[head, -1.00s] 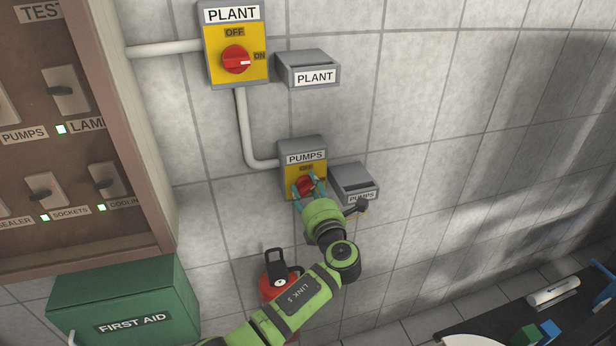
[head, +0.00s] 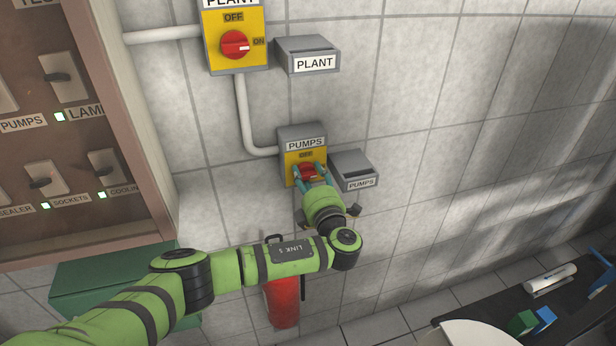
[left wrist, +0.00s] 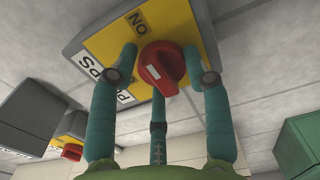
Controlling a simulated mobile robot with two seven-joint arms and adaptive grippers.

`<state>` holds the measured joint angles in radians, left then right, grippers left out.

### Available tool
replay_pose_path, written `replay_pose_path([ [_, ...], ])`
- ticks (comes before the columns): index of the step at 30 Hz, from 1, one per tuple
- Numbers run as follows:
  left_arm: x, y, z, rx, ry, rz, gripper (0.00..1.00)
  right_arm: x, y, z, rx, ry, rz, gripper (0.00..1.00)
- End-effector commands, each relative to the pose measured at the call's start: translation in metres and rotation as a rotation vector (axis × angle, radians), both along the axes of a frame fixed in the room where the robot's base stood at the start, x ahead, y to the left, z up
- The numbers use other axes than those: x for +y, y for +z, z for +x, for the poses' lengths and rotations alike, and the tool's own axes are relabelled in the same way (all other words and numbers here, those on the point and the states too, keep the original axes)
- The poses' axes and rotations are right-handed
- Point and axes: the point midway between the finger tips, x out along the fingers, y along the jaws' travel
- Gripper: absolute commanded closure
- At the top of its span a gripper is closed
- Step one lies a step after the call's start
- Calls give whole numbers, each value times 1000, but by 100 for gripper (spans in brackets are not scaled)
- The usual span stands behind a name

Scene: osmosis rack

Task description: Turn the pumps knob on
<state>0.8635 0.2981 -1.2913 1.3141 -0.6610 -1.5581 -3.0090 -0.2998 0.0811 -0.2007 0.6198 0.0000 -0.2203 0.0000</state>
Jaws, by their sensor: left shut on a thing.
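The pumps switch (head: 303,143) is a grey box with a yellow plate on the wall. Its red knob (head: 308,169) is partly hidden by my left gripper (head: 313,176). In the left wrist view, my teal fingers stand on both sides of the red knob (left wrist: 163,66), shut on it. The knob's white mark is on its left side in that view, and the ON label (left wrist: 137,21) is at the upper left. The OFF label (head: 306,155) shows above the knob in the head view. My right gripper is not in view.
The plant switch (head: 235,43) is above, its mark towards ON. Grey boxes labelled PLANT (head: 314,62) and PUMPS (head: 359,183) jut out nearby. A switch cabinet (head: 150,130) is left. A green box (head: 80,275) and red extinguisher (head: 284,303) are below, partly behind my arm.

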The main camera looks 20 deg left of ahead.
Motion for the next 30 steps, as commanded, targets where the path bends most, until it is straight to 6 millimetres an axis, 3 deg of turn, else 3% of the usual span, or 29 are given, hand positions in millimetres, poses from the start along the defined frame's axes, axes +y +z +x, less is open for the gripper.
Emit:
replay_pose_path([
  [15, -2, 4, 2, 1, -6, 12, 84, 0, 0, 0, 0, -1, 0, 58],
  [16, -2, 4, 2, 1, -6, 12, 48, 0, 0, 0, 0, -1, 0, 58],
  [18, -2, 4, 2, 2, -6, 12, 30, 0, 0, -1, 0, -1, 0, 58],
  [30, -4, 1, -3, 6, -4, 13, 30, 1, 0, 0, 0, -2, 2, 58],
])
